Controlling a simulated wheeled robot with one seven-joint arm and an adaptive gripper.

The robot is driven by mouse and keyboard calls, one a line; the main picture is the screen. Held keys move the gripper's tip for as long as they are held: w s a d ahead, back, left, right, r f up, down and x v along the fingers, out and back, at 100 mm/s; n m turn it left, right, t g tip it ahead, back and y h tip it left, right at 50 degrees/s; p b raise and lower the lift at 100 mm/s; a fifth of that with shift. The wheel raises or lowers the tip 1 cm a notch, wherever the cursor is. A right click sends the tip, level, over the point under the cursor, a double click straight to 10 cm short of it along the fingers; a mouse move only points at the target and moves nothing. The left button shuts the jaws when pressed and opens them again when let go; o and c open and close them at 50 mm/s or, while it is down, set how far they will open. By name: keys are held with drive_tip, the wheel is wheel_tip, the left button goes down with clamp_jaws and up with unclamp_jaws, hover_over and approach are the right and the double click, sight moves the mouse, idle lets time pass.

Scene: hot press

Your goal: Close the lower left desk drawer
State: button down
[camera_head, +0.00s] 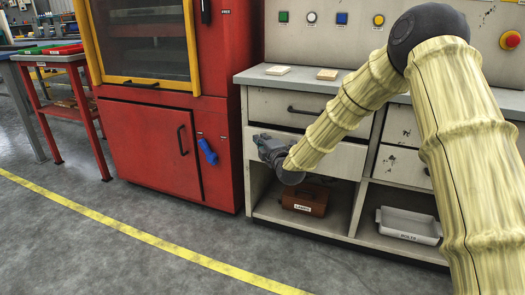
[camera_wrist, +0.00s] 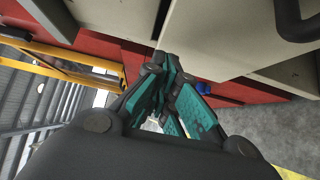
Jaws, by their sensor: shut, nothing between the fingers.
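The lower left desk drawer (camera_head: 340,158) has a cream front and sits below the upper left drawer (camera_head: 335,108) with its dark handle. In the head view its front stands slightly forward of the upper drawer, so it looks a little open. My gripper (camera_head: 264,143) is at the left part of this drawer front, and my wrist and forearm hide part of it. In the wrist view the teal fingers of my gripper (camera_wrist: 168,68) are shut and empty, with their tips close to a cream panel edge (camera_wrist: 215,35). I cannot tell whether they touch it.
A red cabinet (camera_head: 150,145) with a blue handle (camera_head: 207,152) stands close at the left. Below the drawer is an open shelf with a brown box (camera_head: 305,199). A white bin (camera_head: 408,225) sits to the right. The floor in front is clear.

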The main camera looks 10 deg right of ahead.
sight(271, 132)
drive_tip(key=shift+w+d+b, duration=0.4)
drive_tip(key=shift+w+d, duration=0.15)
drive_tip(key=shift+w, duration=0.3)
drive_tip(key=w+d+p, duration=0.2)
drive_tip(key=w+p, duration=0.1)
drive_tip(key=w, duration=0.1)
drive_tip(key=shift+w+d+r, duration=0.1)
drive_tip(key=shift+d+r, duration=0.05)
drive_tip(key=shift+d, duration=0.35)
drive_tip(key=shift+w+r, duration=0.1)
drive_tip(key=shift+r, duration=0.05)
